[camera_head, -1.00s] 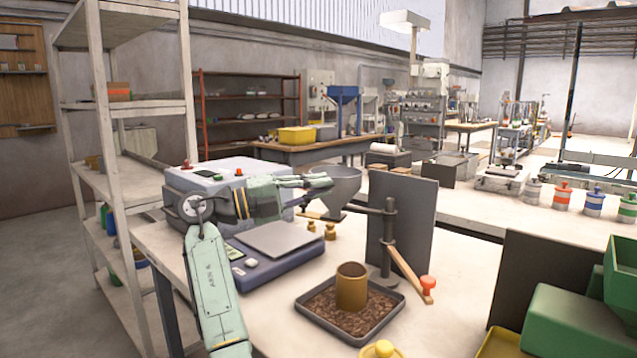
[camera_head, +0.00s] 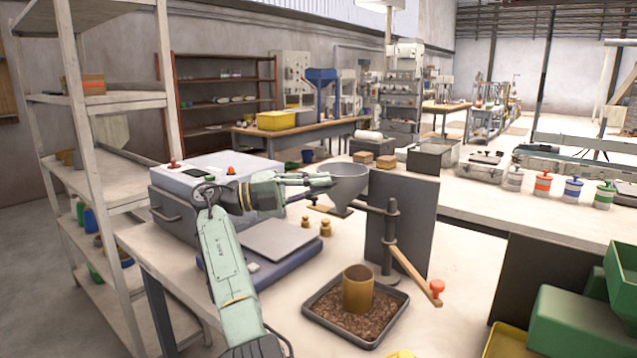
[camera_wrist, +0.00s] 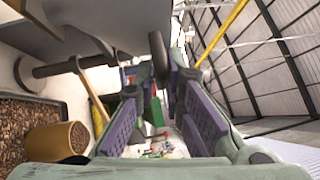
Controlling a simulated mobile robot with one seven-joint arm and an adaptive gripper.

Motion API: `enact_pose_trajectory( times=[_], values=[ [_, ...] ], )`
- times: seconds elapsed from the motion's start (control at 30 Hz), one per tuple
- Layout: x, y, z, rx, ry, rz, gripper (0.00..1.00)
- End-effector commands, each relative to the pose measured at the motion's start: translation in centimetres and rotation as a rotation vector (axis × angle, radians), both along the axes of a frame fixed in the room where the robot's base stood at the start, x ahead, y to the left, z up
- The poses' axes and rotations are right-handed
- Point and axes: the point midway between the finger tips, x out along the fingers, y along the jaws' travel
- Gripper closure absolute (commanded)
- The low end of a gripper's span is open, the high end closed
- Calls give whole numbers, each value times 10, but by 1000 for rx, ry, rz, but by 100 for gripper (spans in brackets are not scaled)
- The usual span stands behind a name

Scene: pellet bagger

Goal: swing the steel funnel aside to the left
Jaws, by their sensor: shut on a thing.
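The steel funnel (camera_head: 350,181) is a grey cone on a short dark arm from an upright post (camera_head: 391,235). In the wrist view the fingers (camera_wrist: 160,75) stand apart around a dark rounded piece beside the funnel; the exact contact is hard to see.
A wooden lever (camera_head: 412,270) with a red knob juts from the post. A dark panel (camera_head: 410,215) stands behind it. In front are a pellet tray (camera_head: 398,318) with a brown cup (camera_head: 357,292), a scale (camera_head: 277,240) and brass weights (camera_head: 326,228). A grey-white machine (camera_head: 200,185) stands left.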

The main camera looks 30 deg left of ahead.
Motion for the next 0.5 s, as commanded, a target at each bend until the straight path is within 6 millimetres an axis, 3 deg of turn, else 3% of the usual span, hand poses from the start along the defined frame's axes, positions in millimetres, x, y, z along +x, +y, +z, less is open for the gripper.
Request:
enact_pose_trajectory(
  times=[0.37, 0.4, 0.5],
  values=[
    [3, -1, 7, -4, -9, 6, 100],
    [3, -1, 7, -4, -9, 6, 89],
    [3, -1, 7, -3, -8, 6, 82]
  ],
)
